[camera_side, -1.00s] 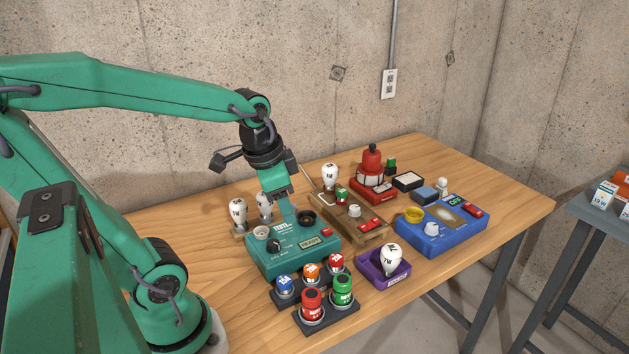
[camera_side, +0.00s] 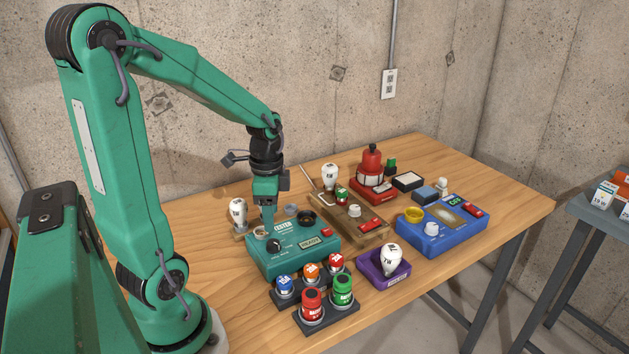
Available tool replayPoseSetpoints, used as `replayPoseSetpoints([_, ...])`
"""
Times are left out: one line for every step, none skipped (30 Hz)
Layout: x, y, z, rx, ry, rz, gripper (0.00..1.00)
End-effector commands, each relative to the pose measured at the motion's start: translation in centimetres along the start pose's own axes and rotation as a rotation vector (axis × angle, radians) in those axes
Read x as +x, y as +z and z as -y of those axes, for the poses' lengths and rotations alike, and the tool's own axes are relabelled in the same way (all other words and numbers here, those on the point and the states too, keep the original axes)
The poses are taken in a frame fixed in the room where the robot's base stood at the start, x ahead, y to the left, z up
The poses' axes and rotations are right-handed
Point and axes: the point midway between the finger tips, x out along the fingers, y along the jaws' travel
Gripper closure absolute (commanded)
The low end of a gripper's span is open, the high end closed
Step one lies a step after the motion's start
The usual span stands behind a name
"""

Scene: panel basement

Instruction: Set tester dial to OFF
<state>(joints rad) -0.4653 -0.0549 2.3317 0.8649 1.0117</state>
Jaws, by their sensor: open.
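The tester is a teal box (camera_side: 264,268) on the wooden table, with a label, a small display (camera_side: 310,243) and sockets on top. Its black dial (camera_side: 274,246) is on the left of the top face; its pointer setting is too small to read. My gripper (camera_side: 267,220) points down over the tester's back left, just behind the dial in the picture. It is open, holds nothing, and appears apart from the dial. The gap between its fingers is hard to see from here.
Coloured jars (camera_side: 312,303) on dark stands sit in front. A brown tray (camera_side: 378,233) is to the right, with a purple holder (camera_side: 384,275) and a blue box (camera_side: 455,238) further right.

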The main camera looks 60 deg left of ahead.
Motion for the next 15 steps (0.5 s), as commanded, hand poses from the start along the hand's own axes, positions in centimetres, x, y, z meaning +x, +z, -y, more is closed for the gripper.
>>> replayPoseSetpoints([0.2,0.0,0.0,0.000,0.002,0.001,0.50])
replayPoseSetpoints([0.4,0.0,-0.1,0.000,0.002,0.001,0.50])
replayPoseSetpoints([0.7,0.0,-0.1,0.000,0.002,0.001,0.50])
replayPoseSetpoints([0.9,0.0,-0.1,0.000,0.002,0.002,0.50])
replayPoseSetpoints([1.1,0.0,-0.1,-0.001,0.004,0.002,0.50])
replayPoseSetpoints([1.5,0.0,-0.1,-0.001,0.004,0.002,0.50])
replayPoseSetpoints([1.8,0.0,-0.1,-0.001,0.003,0.002,0.50])
replayPoseSetpoints([2.1,0.0,-0.1,-0.001,0.003,0.002,0.50])
replayPoseSetpoints([2.6,0.0,-0.1,-0.001,0.004,0.002,0.50])
replayPoseSetpoints([2.9,0.0,-0.1,-0.001,0.004,0.002,0.50])
replayPoseSetpoints([3.2,0.0,-0.1,-0.001,0.004,0.003,0.50])
replayPoseSetpoints([3.7,0.0,-0.1,-0.001,0.004,0.002,0.50])
replayPoseSetpoints([4.1,0.0,-0.1,-0.001,0.005,0.003,0.50])
replayPoseSetpoints([4.4,0.0,-0.1,-0.001,0.004,0.002,0.50])
replayPoseSetpoints([4.8,0.0,-0.1,-0.001,0.004,0.002,0.50])
